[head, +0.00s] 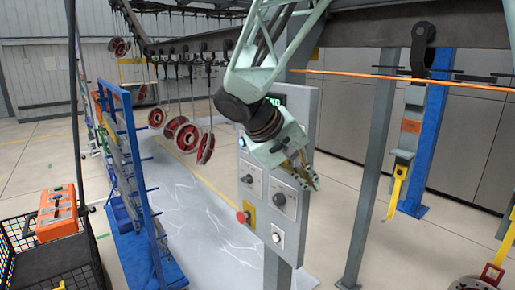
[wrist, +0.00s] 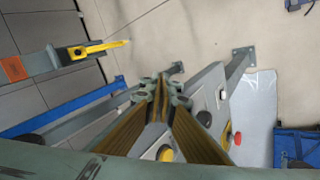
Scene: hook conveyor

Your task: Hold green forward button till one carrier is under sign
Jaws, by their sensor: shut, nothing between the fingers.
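My gripper (head: 312,178) is shut and empty, in front of the right side of the grey control panel (head: 302,235). In the wrist view its fingertips (wrist: 160,88) meet near the panel's edge; I cannot tell whether they touch it. The panel shows a red mushroom button (head: 242,217), black knobs (head: 280,199) and a pale button (head: 277,237). I cannot make out the green forward button; my arm covers part of the panel. Carriers with red wheels (head: 174,132) hang from the overhead conveyor (head: 180,47) at the left. I cannot clearly identify the sign.
A blue rack (head: 135,165) stands left of the panel. An orange box (head: 57,213) sits on a black wire basket (head: 85,250). Grey and blue posts (head: 432,135) stand at the right. The floor between rack and panel is open.

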